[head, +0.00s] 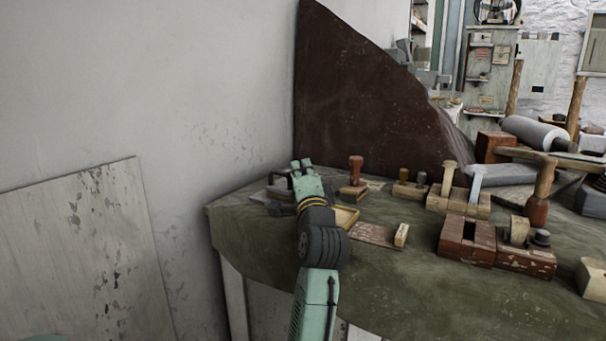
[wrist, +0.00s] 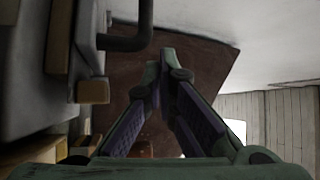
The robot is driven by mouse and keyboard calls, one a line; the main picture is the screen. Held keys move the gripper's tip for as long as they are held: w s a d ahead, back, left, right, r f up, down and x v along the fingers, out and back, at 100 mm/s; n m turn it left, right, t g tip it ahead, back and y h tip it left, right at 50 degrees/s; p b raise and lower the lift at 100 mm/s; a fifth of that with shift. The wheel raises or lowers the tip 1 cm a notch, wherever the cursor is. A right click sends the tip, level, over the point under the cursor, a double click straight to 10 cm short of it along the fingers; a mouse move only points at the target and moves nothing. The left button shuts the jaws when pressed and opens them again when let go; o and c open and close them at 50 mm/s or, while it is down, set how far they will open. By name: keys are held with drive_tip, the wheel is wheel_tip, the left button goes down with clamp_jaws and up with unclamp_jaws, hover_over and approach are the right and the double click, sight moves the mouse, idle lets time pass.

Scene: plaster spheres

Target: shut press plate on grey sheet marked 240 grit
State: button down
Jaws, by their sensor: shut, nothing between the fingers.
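My gripper (head: 301,164) is at the end of my arm over the left corner of the bench, its pale green fingers together and empty. In the wrist view the fingertips (wrist: 163,60) meet in front of a dark brown surface. A dark grey press-like object (head: 279,188) sits at the bench's left corner, partly hidden behind my gripper. In the wrist view a large grey body with a dark bent handle (wrist: 134,38) stands close at the left, apart from the fingertips. I cannot tell how far its plate is open. No sheet with a 240 grit marking can be read.
The bench (head: 420,290) has a worn green top. A tray (head: 345,217), a flat reddish board (head: 374,236), a wooden-handled stamp (head: 354,172) and several wooden blocks lie to the right. A tall brown panel (head: 365,95) stands behind.

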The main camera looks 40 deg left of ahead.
drive_tip(key=v, duration=1.2)
drive_tip(key=shift+s, duration=0.1)
